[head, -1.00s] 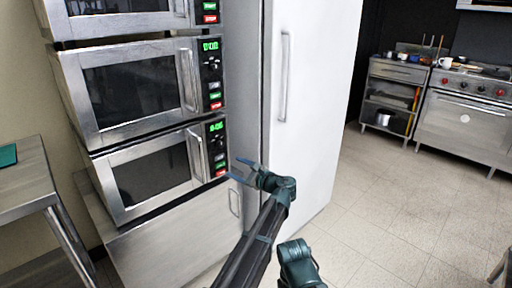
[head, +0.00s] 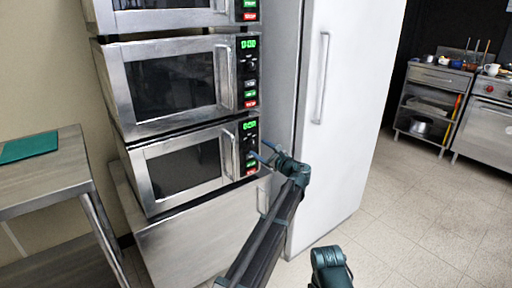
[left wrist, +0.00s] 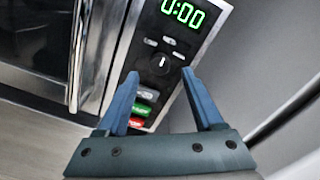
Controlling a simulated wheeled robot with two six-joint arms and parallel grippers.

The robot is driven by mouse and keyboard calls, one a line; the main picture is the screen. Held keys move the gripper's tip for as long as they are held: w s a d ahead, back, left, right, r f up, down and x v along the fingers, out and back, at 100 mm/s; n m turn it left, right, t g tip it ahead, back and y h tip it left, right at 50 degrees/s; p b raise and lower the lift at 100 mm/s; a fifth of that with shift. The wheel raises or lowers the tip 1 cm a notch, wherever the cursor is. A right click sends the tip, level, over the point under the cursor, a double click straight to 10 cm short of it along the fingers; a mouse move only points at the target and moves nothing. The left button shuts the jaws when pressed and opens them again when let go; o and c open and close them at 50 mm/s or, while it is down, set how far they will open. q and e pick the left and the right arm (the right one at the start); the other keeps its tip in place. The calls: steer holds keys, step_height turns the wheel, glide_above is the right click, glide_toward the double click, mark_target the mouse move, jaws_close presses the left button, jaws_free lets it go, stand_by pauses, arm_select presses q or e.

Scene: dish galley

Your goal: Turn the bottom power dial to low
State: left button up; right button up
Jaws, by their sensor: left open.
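The bottom microwave (head: 185,170) is the lowest of the stack, with a black control panel on its right side. Its power dial (left wrist: 160,62) is a dark round knob with a white pointer mark, below the green 0:00 display (left wrist: 184,12) in the left wrist view. My left gripper (head: 260,151) is open and empty, its fingertips beside the panel's right part in the head view. In the left wrist view the blue fingers (left wrist: 160,74) stand apart, with the dial between and beyond their tips. I cannot tell whether they touch the panel.
The microwave's door handle (left wrist: 88,50) is left of the panel. Another microwave (head: 175,82) sits above. A white fridge (head: 350,100) stands close on the right. A steel table (head: 50,180) is at left; open floor (head: 410,220) lies at right.

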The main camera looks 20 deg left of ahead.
mark_target(253, 144)
arm_select(q)
steer(key=shift+x, duration=1.7)
steer(key=shift+c, duration=0.2)
jaws_close()
